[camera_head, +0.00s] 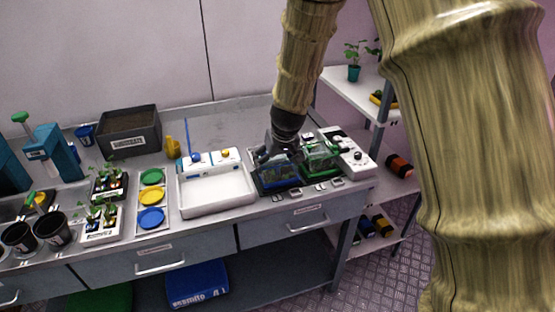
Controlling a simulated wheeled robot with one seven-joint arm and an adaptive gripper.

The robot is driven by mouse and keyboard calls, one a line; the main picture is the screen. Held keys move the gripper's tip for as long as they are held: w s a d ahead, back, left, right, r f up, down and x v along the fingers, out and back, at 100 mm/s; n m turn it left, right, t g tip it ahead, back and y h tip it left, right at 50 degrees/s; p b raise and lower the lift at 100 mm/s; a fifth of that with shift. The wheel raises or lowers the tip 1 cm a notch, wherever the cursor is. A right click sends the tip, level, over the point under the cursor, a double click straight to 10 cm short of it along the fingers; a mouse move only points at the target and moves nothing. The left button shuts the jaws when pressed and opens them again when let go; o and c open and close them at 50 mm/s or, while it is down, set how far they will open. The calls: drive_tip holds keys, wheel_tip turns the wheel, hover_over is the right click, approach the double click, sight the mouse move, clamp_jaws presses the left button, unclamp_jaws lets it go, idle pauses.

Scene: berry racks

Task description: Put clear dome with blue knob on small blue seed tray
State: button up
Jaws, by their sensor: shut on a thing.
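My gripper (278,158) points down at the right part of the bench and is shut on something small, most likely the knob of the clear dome. The clear dome (280,173) shows faintly under the fingers, and its knob is hidden by them. The small blue seed tray (277,187) is directly below, with a blue front edge and dark contents. The dome appears to be over the tray; I cannot tell whether it rests on it or hangs just above.
A green seed tray (322,159) is close on the right, beside a white device (349,152). A white basin (217,195) with blue and yellow knobs is on the left. Small latches (308,190) lie along the front edge.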

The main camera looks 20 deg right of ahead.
drive_tip(key=shift+w+d+f+p, duration=0.1)
drive_tip(key=shift+w+d+p, duration=0.15)
drive_tip(key=shift+w, duration=0.45)
drive_tip(key=shift+w+d+f+p, duration=0.1)
drive_tip(key=shift+w+d, duration=0.2)
drive_tip(key=shift+w, duration=0.35)
drive_tip(key=shift+w+d+f+p, duration=0.1)
drive_tip(key=shift+w+d+p, duration=0.15)
drive_tip(key=shift+w, duration=0.45)
drive_tip(key=shift+f+p, duration=0.4)
drive_tip(key=shift+f, duration=1.25)
drive_tip(key=shift+f, duration=0.15)
drive_tip(key=o, duration=0.7)
drive_tip(key=shift+r, duration=0.25)
drive_tip(key=shift+b+v, duration=0.95)
drive_tip(key=shift+v, duration=4.95)
